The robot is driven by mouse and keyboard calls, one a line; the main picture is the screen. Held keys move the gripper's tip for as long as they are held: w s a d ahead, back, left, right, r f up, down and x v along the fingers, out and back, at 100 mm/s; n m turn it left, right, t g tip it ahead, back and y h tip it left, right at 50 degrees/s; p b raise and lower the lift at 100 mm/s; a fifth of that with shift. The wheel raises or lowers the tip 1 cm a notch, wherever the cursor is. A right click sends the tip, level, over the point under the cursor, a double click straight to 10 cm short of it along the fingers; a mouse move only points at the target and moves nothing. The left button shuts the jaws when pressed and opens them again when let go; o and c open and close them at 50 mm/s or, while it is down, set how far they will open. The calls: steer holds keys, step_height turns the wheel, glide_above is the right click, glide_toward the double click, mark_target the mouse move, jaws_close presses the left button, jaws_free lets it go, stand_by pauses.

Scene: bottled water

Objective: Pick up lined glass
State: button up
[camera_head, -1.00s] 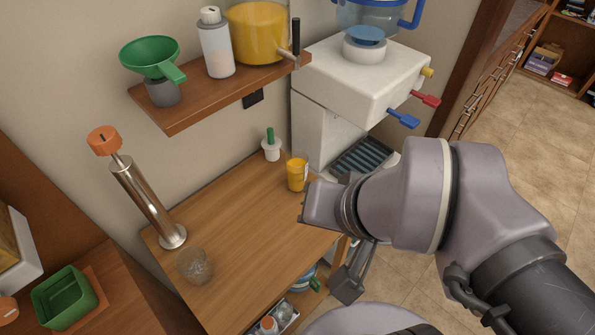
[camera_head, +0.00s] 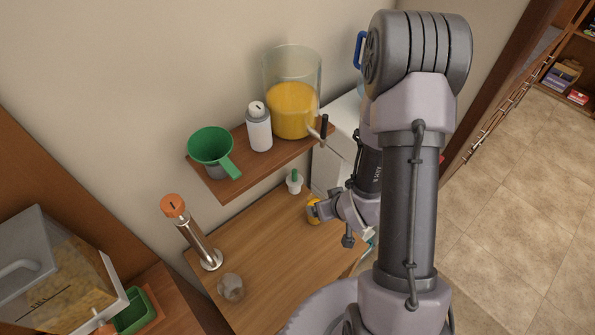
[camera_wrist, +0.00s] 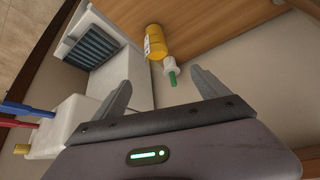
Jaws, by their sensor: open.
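A clear, patterned glass (camera_head: 230,287) stands upright on the wooden table near its front left part; it may be the lined glass, but its lines are too small to make out. A yellow-orange cup (camera_head: 313,212) stands farther back on the table, partly behind my gripper. In the wrist view the yellow-orange cup (camera_wrist: 154,44) shows white markings. My gripper (camera_wrist: 160,85) is open and empty. A small white container with a green top (camera_wrist: 171,68) shows beyond and between its fingers, apart from them. The clear glass does not show in the wrist view.
A steel cylinder with an orange top (camera_head: 196,240) stands left of the clear glass. A wall shelf (camera_head: 222,187) above the table holds a green funnel, a white bottle and a jug of orange liquid. A white dispenser (camera_wrist: 62,122) is beside the table.

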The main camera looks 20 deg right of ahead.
steer(key=f+b, duration=0.2)
steer(key=b, duration=1.5)
glide_toward(312, 203)
steer(key=b+x, duration=0.1)
steer(key=x, duration=0.3)
steer(key=shift+w+d+f, duration=0.15)
steer(key=shift+f, duration=0.2)
jaws_close()
